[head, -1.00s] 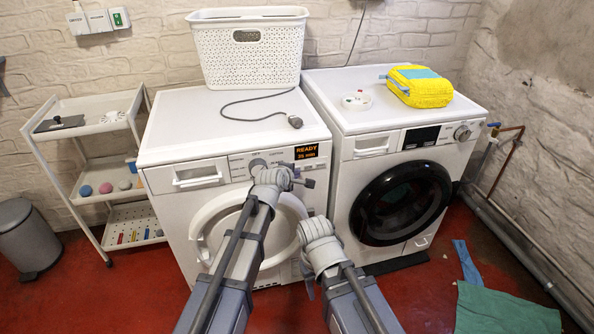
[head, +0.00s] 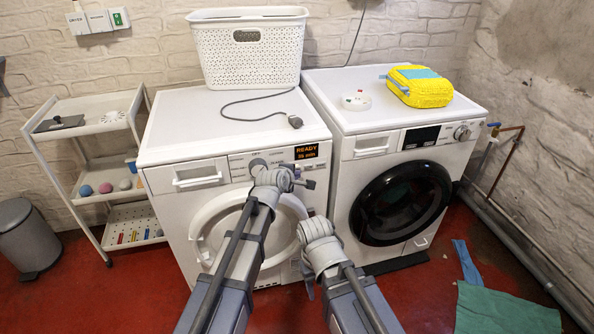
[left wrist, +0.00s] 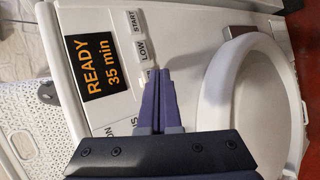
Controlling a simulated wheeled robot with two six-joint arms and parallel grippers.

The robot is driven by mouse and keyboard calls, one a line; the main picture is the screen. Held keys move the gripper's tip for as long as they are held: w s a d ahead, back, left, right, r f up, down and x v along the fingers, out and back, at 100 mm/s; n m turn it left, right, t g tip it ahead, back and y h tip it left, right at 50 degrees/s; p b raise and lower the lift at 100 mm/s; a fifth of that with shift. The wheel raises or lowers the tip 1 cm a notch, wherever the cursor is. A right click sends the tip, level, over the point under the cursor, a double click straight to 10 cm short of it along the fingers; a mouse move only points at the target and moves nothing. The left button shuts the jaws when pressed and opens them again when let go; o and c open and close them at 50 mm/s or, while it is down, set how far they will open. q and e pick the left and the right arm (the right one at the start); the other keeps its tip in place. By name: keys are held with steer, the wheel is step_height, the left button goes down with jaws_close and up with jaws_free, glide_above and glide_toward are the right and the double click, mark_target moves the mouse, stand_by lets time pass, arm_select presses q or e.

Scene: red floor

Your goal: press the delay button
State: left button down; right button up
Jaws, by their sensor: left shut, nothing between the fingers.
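The left washing machine (head: 165,135) has a control panel with a dark display (left wrist: 92,68) that reads READY 35 min in orange. In the left wrist view, a START button (left wrist: 133,21) and a LOW button (left wrist: 144,49) sit beside the display. A further button beyond LOW is mostly hidden by my fingertips, and its label cannot be read; no label reading delay is legible. My left gripper (left wrist: 160,76) is shut and empty, its tips close to the panel at that button; I cannot tell whether they touch. My right gripper (head: 308,283) is low before the machines, its jaws unclear.
The round white door (left wrist: 245,100) bulges out beside the left fingers. A second machine with a black door (head: 400,203) stands to the right. A white basket (head: 248,60) and a grey cable (head: 255,100) lie on top. A shelf cart (head: 100,125) stands at left.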

arm_select(q)
steer(key=shift+s+d, duration=0.1)
steer(key=shift+s, duration=0.15)
steer(key=s, duration=0.2)
steer(key=s+d, duration=0.1)
steer(key=s, duration=0.2)
steer(key=shift+s+d, duration=0.25)
steer(key=shift+s, duration=0.1)
stand_by(1.1)
